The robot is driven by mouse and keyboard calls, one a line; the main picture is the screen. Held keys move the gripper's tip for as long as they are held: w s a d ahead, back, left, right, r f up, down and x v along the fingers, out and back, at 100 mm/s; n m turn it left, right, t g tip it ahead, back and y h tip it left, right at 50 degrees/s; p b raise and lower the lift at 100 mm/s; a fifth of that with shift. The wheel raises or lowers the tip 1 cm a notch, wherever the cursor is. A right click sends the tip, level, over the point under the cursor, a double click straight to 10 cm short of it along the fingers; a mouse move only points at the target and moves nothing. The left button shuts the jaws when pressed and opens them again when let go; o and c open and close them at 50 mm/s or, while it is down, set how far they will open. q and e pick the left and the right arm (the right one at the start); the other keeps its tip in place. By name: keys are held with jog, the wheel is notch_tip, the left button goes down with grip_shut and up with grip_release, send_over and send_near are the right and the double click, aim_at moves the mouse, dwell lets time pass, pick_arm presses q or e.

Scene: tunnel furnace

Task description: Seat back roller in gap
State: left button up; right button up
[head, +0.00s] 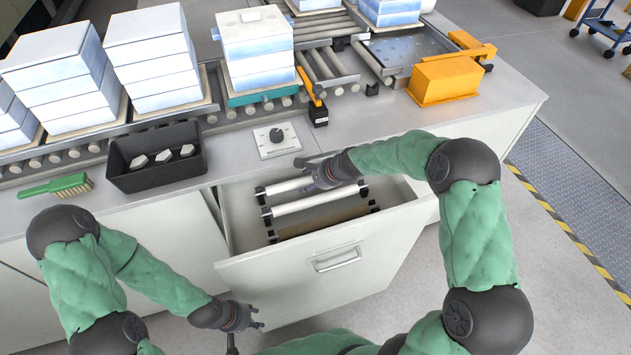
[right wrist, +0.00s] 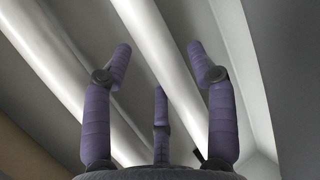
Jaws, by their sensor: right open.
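The open drawer (head: 235,262) holds two white rollers across dark end supports. The back roller (head: 288,187) lies nearest the counter, and the front roller (head: 305,204) lies parallel to it. My right gripper (head: 322,182) is over the right part of the back roller and hides some of it. In the right wrist view my right gripper (right wrist: 160,68) is open, with its three fingers spread around the line of a white roller (right wrist: 158,45); I cannot tell if they touch. My left gripper (head: 250,318) hangs low by the drawer front; its finger opening is unclear. The gap is not clearly distinguishable among the conveyor rollers (head: 325,67).
On the counter are a black bin (head: 125,178) with pale pieces, a green brush (head: 70,185), a knob panel (head: 275,140) and an orange housing (head: 443,82). Stacked white blocks (head: 255,45) stand on the conveyor.

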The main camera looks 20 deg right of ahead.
jog(key=shift+f, duration=0.1)
grip_shut()
